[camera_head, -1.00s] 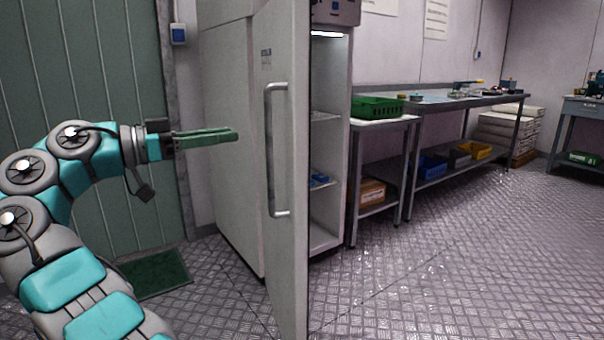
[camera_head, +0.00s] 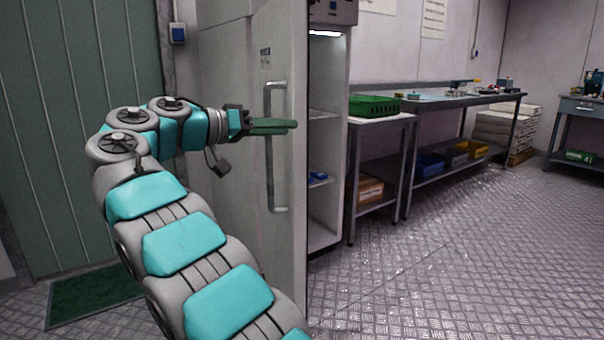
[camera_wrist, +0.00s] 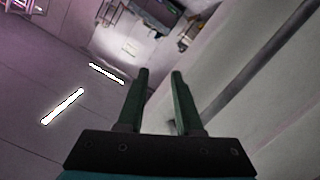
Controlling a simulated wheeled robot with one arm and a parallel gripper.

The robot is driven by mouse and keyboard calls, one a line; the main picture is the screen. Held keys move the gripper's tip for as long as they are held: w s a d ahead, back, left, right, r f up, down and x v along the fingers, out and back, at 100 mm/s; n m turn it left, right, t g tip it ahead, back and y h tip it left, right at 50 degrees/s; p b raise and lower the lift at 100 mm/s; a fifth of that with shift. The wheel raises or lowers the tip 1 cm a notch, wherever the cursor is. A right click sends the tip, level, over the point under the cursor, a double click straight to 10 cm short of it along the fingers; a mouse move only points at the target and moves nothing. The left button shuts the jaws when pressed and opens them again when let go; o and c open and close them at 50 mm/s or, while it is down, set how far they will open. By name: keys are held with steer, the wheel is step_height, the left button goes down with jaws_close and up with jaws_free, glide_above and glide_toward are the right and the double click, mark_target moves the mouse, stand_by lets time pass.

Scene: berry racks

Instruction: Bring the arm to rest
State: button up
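My arm reaches up from the bottom of the head view and bends to the right, with teal and grey links. My gripper (camera_head: 292,125) has two green fingers and points right, level with the upper half of the tall door's handle. The fingers cross in front of the handle (camera_head: 280,170) in the picture; I cannot tell whether they touch it. In the wrist view the two fingers of the gripper (camera_wrist: 160,73) stand apart with nothing between them. A pale panel fills the right of that view, close beside the fingers.
The white cabinet door (camera_head: 295,230) stands open, close to my arm. A shelf inside holds a small blue item (camera_head: 318,176). A green crate (camera_head: 374,106) sits on a side table, beside a long workbench (camera_head: 465,99). The floor (camera_head: 440,260) at the right is clear.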

steer(key=d+f+n+g+y, duration=0.2)
steer(key=d+f+n, duration=0.15)
steer(key=d, duration=0.65)
steer(key=s+d+f+n+g+y, duration=0.3)
steer(key=s+d+f+g+y, duration=0.1)
steer(key=s+d+f, duration=1)
steer(key=s+a+f+g+y, duration=0.1)
steer(key=s+f+y, duration=0.1)
steer(key=s+f, duration=0.4)
steer(key=s+a+f+g+y, duration=0.2)
steer(key=s+f, duration=0.5)
steer(key=s, duration=0.7)
steer(key=s+a+f+g+y, duration=0.1)
steer(key=s+f+y, duration=0.3)
steer(key=s, duration=0.7)
step_height(320, 180, down, 2)
steer(key=shift+a+f+m+g, duration=0.2)
steer(key=shift+m+g, duration=0.1)
steer(key=shift+m, duration=0.15)
